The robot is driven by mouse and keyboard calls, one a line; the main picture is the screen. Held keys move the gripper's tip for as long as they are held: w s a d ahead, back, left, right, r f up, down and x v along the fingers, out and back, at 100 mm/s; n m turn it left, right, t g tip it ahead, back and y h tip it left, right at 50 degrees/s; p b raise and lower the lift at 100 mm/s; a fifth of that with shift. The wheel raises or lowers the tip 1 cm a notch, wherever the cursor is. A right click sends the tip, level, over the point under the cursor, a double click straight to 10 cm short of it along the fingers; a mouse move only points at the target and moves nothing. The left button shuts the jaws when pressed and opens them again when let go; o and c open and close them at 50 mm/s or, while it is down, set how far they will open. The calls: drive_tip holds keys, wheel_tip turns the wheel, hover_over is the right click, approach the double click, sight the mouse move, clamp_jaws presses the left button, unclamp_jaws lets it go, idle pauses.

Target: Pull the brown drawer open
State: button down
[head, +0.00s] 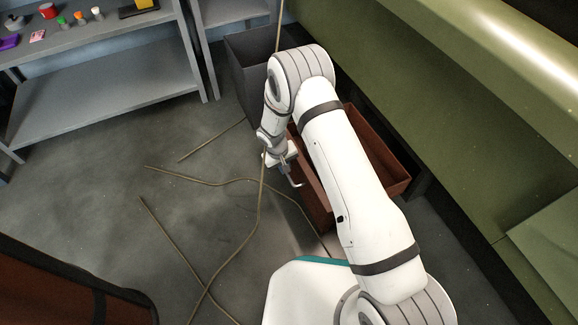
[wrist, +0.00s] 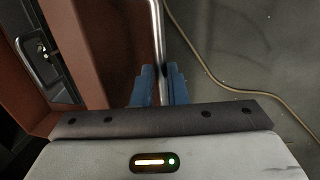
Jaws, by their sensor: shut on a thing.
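The brown drawer (head: 385,160) stands pulled out from the green cabinet, with its open top showing on both sides of my arm in the head view. Its brown front (wrist: 98,50) is at the left in the wrist view. A bare metal bar handle (wrist: 157,35) runs along that front. My gripper (wrist: 160,88) has its two blue fingers on either side of the handle and is shut on it. In the head view my gripper (head: 287,165) is at the drawer's front, and my arm hides the drawer's middle.
A dark grey bin (head: 250,65) stands beyond the drawer. The green cabinet (head: 440,90) runs along the right. Thin tan cables (head: 205,181) lie across the floor (head: 100,220), otherwise open at left. A grey shelf unit (head: 110,105) holds small items at upper left.

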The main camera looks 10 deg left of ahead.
drive_tip(key=shift+w+a+r, duration=0.1)
drive_tip(key=shift+w+a, duration=0.05)
drive_tip(key=shift+w, duration=0.25)
drive_tip(key=c, duration=1.5)
unclamp_jaws()
drive_tip(key=shift+s, duration=0.1)
drive_tip(key=shift+o, duration=0.2)
wheel_tip(320, 180, up, 8)
drive_tip(key=a+p, duration=0.1)
drive_tip(key=p, duration=0.2)
drive_tip(key=shift+s+f, duration=0.25)
drive_tip(key=shift+s, duration=0.2)
